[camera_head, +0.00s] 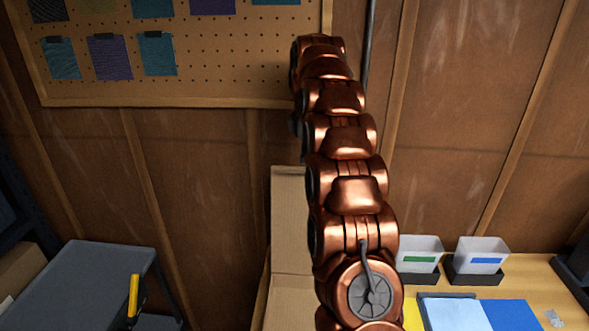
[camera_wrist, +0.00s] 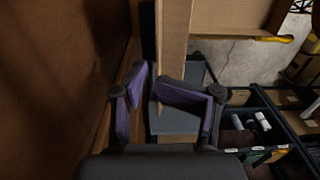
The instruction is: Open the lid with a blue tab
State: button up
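A pale translucent bin (camera_head: 482,255) with a blue strip on its front stands in a dark holder on the wooden bench, at the right of the head view. A similar bin (camera_head: 418,253) with a green strip stands left of it. I cannot tell whether the blue strip is the lid's tab, and no lid is clearly visible. My gripper (camera_wrist: 151,77), with purple-lined fingers, shows in the wrist view. Its fingers are apart and nothing is seen held. In the head view my copper arm rises in front of the wall and the gripper is hidden.
A wooden bench (camera_head: 540,275) holds a blue sheet (camera_head: 512,315). A pegboard (camera_head: 215,60) with fabric swatches hangs above. The wrist view shows a dark crate (camera_wrist: 280,112) holding bottles and open concrete floor (camera_wrist: 245,55).

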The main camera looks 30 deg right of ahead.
jog(key=shift+s+r+t, duration=0.15)
jog(key=shift+s+r, duration=0.05)
jog(key=shift+r, duration=0.25)
jog(key=shift+s+r+t, duration=0.15)
jog(key=shift+r, duration=0.3)
jog(key=shift+w+f, duration=0.4)
jog(key=shift+w, duration=0.1)
jog(key=shift+s+r, duration=0.2)
jog(key=shift+s, duration=0.05)
jog(key=shift+a, duration=0.25)
jog(key=s+a+f+m+g+b, duration=0.15)
jog(key=s+a+m, duration=0.45)
jog(key=s+a, duration=1.15)
jog(key=s+a+f+m, duration=0.2)
jog(key=s+f, duration=0.4)
jog(key=s, duration=0.6)
jog(key=s+a+f+m, duration=0.3)
jog(key=s+a+f, duration=0.1)
jog(key=s, duration=0.8)
jog(key=shift+a+f+g, duration=0.15)
jog(key=shift+f+g, duration=0.2)
jog(key=shift+f, duration=0.5)
